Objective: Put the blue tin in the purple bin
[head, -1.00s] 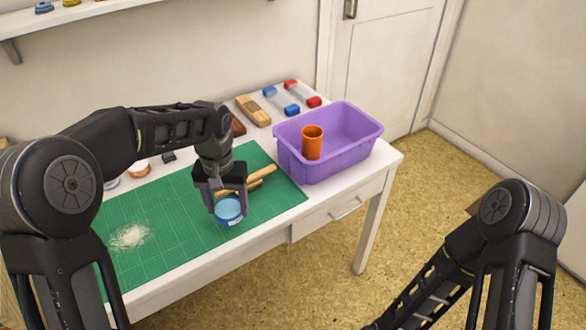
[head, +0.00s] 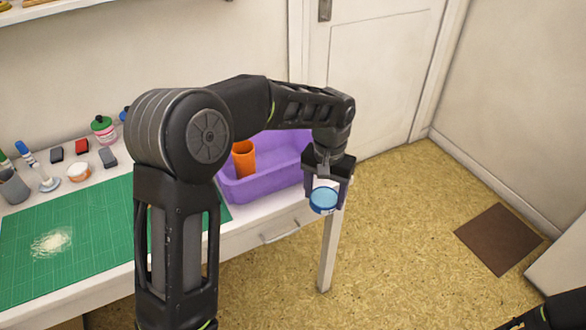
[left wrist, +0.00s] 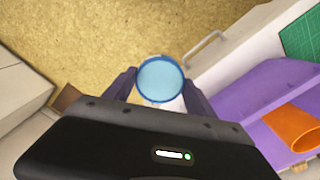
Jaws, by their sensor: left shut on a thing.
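The blue tin (head: 324,201) is round with a light blue top. My left gripper (head: 326,190) is shut on it and holds it in the air, just right of and in front of the purple bin (head: 262,187), by the table's right end. In the left wrist view the tin (left wrist: 160,79) sits between the fingers of my left gripper (left wrist: 161,93), with floor behind it. The purple bin (left wrist: 238,103) is to the right there, and the tin is outside it. My left arm hides part of the bin. My right gripper is out of view.
An orange cup (head: 244,160) stands in the bin's left part. A green mat (head: 90,225) covers much of the table (head: 250,237). Several small items stand along the back. Open floor lies to the right, with a brown mat (head: 498,238).

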